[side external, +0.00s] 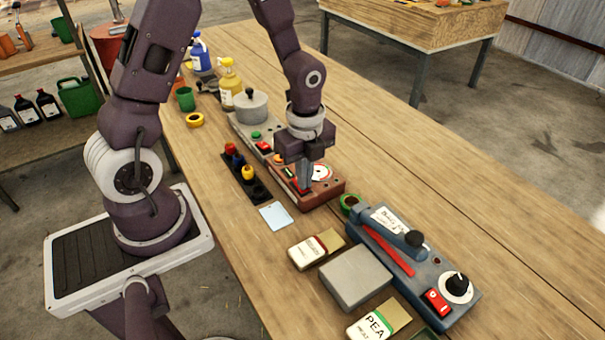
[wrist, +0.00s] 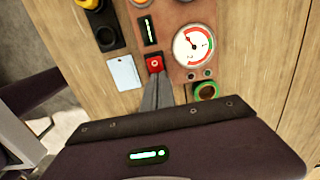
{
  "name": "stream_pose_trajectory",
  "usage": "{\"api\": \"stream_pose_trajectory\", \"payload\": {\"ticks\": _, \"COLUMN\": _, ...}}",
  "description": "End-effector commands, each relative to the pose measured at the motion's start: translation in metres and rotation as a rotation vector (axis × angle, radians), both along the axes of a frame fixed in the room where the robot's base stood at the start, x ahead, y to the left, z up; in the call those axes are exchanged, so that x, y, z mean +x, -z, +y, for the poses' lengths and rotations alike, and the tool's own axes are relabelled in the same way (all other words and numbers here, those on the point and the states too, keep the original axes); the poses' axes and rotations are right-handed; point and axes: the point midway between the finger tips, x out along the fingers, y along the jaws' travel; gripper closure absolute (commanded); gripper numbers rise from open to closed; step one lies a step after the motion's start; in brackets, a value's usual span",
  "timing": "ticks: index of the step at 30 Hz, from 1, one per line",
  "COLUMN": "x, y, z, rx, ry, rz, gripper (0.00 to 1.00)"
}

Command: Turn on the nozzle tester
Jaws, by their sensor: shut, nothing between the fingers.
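A reddish-brown device with a round gauge, which looks like the nozzle tester (side external: 328,188), sits on the wooden table in the side view. In the wrist view the tester (wrist: 176,62) shows a white dial with red and green marks (wrist: 193,45), a dark slot with a pale green strip (wrist: 148,30) and a red switch (wrist: 154,62). My gripper (side external: 303,187) points down over the tester's near left part, its fingers shut and empty. In the wrist view the fingertips (wrist: 157,78) are right beside the red switch's lower edge; whether they touch it I cannot tell.
A grey device with a round pot (side external: 250,106) stands behind the tester. A blue-grey device (side external: 412,260) with a red switch and knob stands in front, by a green ring (side external: 350,204). A black rack (side external: 246,180) and pale card (side external: 276,215) lie left. Free table lies right.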

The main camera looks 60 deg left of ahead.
Motion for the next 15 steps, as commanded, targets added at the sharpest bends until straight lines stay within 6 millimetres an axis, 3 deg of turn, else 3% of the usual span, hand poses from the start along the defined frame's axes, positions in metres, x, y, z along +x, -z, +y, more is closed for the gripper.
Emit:
{"api": "stream_pose_trajectory", "payload": {"ticks": 1, "x": -0.003, "y": 0.007, "z": 0.004, "rx": -0.002, "ry": 0.003, "rz": 0.015, "gripper": 1.00}}
{"api": "stream_pose_trajectory", "payload": {"ticks": 7, "x": -0.003, "y": 0.006, "z": 0.016, "rx": 0.001, "ry": 0.003, "rz": 0.014, "gripper": 1.00}}
{"api": "stream_pose_trajectory", "payload": {"ticks": 15, "x": -0.002, "y": 0.006, "z": 0.018, "rx": 0.002, "ry": 0.002, "rz": 0.012, "gripper": 1.00}}
